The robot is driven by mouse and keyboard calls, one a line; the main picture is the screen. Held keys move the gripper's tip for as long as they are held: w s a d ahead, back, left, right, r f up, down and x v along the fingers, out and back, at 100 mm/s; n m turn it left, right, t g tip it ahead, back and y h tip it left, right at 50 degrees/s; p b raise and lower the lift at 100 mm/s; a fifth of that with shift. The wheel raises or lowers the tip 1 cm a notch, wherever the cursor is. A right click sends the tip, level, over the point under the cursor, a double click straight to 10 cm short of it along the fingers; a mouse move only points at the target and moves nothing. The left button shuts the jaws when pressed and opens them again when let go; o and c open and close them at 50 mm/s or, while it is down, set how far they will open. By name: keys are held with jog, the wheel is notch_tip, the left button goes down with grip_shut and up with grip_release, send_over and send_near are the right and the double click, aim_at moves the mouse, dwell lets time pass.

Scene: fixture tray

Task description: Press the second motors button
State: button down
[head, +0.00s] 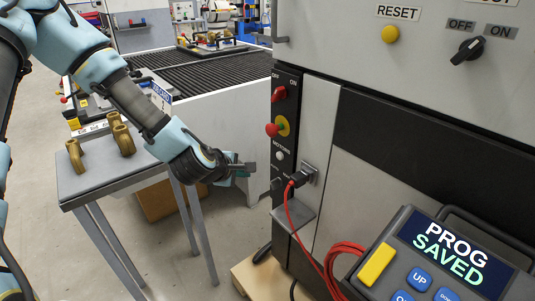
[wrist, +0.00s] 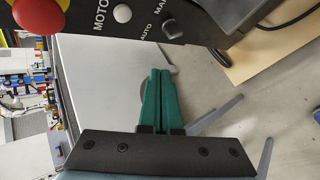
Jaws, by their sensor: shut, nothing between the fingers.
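A black control panel on the grey cabinet carries a white round button (head: 281,156) under the label MOTORS. The white button also shows in the wrist view (wrist: 122,13), at the top edge beside the cut-off label. No other motors button can be made out. My gripper (head: 252,168) is just left of the panel, slightly lower than the white button and apart from it in the picture. In the wrist view its green fingers (wrist: 165,72) are together with nothing between them, pointing at the panel's lower edge.
A red emergency stop (head: 272,130) sits above the white button, and an AUTO/MAN knob (wrist: 172,27) below it. A plug with a red cable (head: 298,179) juts out at right. A grey table (head: 88,183) with brass fittings stands at left; a pendant (head: 440,260) is front right.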

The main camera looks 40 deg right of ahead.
jog(key=d, duration=0.8)
jog(key=shift+s+d, duration=0.3)
jog(key=shift+d, duration=0.1)
dwell(2.0)
jog(key=shift+d, duration=0.4)
jog(key=shift+d, duration=0.45)
dwell(0.5)
dwell(0.4)
jog(key=shift+a, duration=0.85)
jog(key=shift+a, duration=0.15)
jog(key=shift+w+a+b, duration=0.15)
jog(key=shift+a+b, duration=0.15)
jog(key=shift+a, duration=2.05)
